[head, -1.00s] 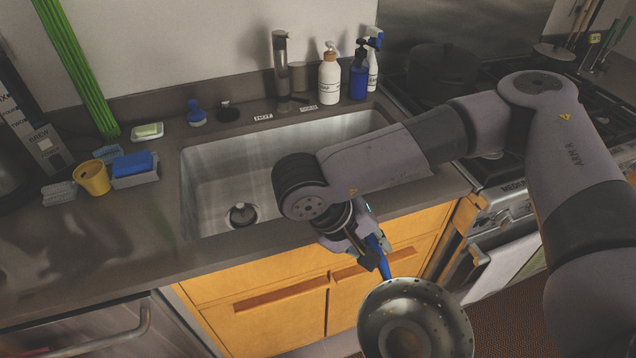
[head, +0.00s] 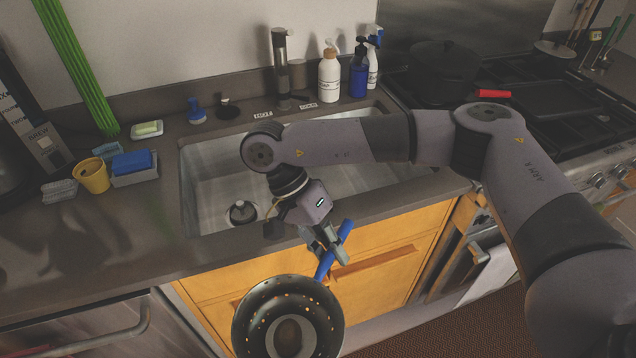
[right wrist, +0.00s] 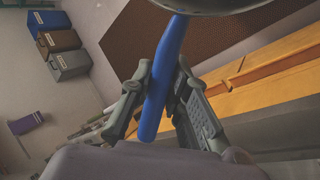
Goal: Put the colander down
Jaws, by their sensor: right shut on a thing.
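The colander (head: 288,318) is a dark metal bowl with small holes and a blue handle (head: 335,248). My right gripper (head: 326,248) is shut on the blue handle, and the bowl hangs in front of the cabinet doors, below the counter's edge. In the right wrist view the blue handle (right wrist: 163,75) runs between the two fingers (right wrist: 160,95), with part of the bowl (right wrist: 225,5) at the top edge. My left gripper is not in view.
The counter (head: 130,225) left of the sink (head: 205,170) has a clear stretch. A yellow cup (head: 93,177), blue sponge holder (head: 135,168) and soap dish (head: 146,130) stand behind it. Soap bottles (head: 329,77) line the back. A black pot (head: 443,65) sits on the stove.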

